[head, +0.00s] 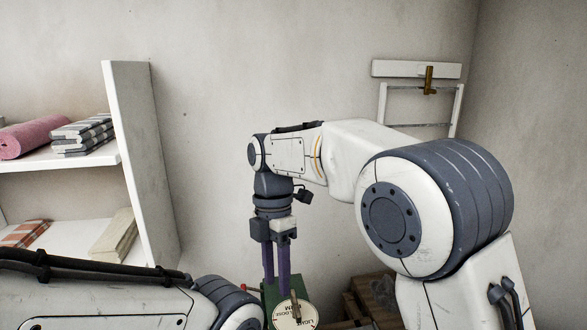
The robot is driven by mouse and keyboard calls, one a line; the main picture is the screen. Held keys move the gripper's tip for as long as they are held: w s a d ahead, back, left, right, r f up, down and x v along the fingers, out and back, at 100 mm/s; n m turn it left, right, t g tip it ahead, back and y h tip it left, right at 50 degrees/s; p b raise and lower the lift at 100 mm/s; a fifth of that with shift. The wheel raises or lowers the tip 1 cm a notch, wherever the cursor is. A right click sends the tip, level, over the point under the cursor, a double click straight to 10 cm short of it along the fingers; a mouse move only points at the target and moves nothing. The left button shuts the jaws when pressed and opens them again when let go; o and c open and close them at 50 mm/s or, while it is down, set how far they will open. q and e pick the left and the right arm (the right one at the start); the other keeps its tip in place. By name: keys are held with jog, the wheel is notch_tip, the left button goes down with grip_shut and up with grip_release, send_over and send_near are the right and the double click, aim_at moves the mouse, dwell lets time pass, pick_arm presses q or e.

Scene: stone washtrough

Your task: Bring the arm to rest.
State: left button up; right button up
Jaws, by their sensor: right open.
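My right arm reaches in from the right and bends down at the wrist. Its gripper (276,284) points straight down with two purple fingers, open, with a narrow gap between them. I see nothing held between the fingers. The fingertips are close above or in front of a green object (269,297) with a round cream dial (295,316) bearing partly readable lettering. I cannot tell whether they touch it. My left arm lies across the bottom left, and its gripper is out of the picture.
A white shelf (140,165) at the left holds a pink roll (30,137), striped folded cloths (83,134), an orange checked cloth (25,233) and a cream stack (114,236). A brown wooden thing (372,297) is low behind my right arm. A white rack (417,68) hangs on the wall.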

jog(key=s+d+f+m, duration=0.2)
jog(key=s+f+m, duration=0.1)
jog(key=s+m, duration=0.3)
jog(key=s+d+f+m+t+y+b, duration=0.1)
jog(key=s+d+f+m, duration=0.2)
jog(key=s+m, duration=0.3)
jog(key=s+d+f+m+t+b, duration=0.1)
jog(key=s+d+f+m, duration=0.2)
jog(key=s+m, duration=0.3)
jog(key=s, duration=0.3)
jog(key=shift+s+f+m, duration=0.25)
jog(key=shift+f+m, duration=0.05)
jog(key=shift+f, duration=0.1)
